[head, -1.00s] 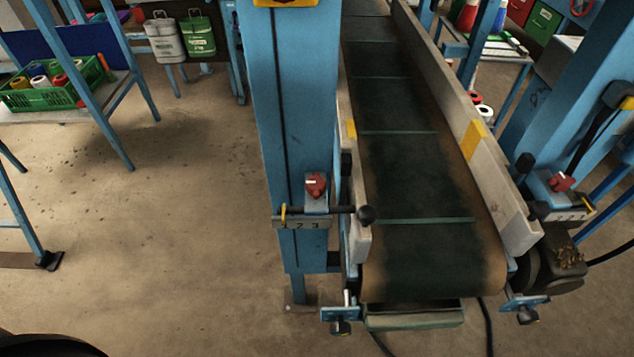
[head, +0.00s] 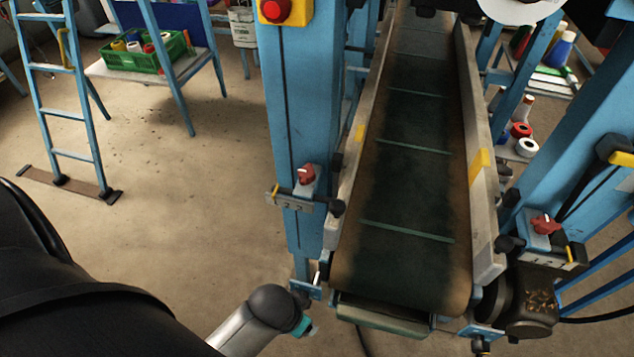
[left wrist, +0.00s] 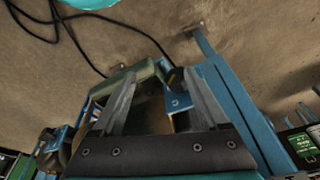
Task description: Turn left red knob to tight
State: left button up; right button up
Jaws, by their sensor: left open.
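The left red knob (head: 306,174) sits on a small plate on the blue post left of the conveyor, above a numbered scale plate (head: 290,201). A second red knob (head: 543,223) is on the right-hand post. My left arm reaches in from the lower left of the head view, its end low in front of the left post, below and apart from the left knob. My left gripper (left wrist: 160,88) shows in the left wrist view with two grey fingers spread and nothing between them. No red knob can be made out in that view. My right gripper is not in view.
The conveyor belt (head: 405,205) runs between the two posts. A red stop button (head: 275,10) on a yellow box is higher on the left post. A blue ladder (head: 65,110) and a green crate (head: 145,52) stand at the left. The floor between is clear.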

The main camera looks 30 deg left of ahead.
pick_arm(q)
jog(key=w+d+r+t, duration=0.1)
jog(key=w+d+r, duration=0.1)
jog(key=n+t+y+p, duration=0.2)
jog(key=n+t+y, duration=0.25)
jog(key=t, duration=0.95)
send_near(302, 185)
jog(key=b+x, duration=0.1)
jog(key=x, duration=1)
jog(key=shift+w, duration=0.1)
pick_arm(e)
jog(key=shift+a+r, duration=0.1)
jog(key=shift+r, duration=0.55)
pick_arm(q)
grip_shut()
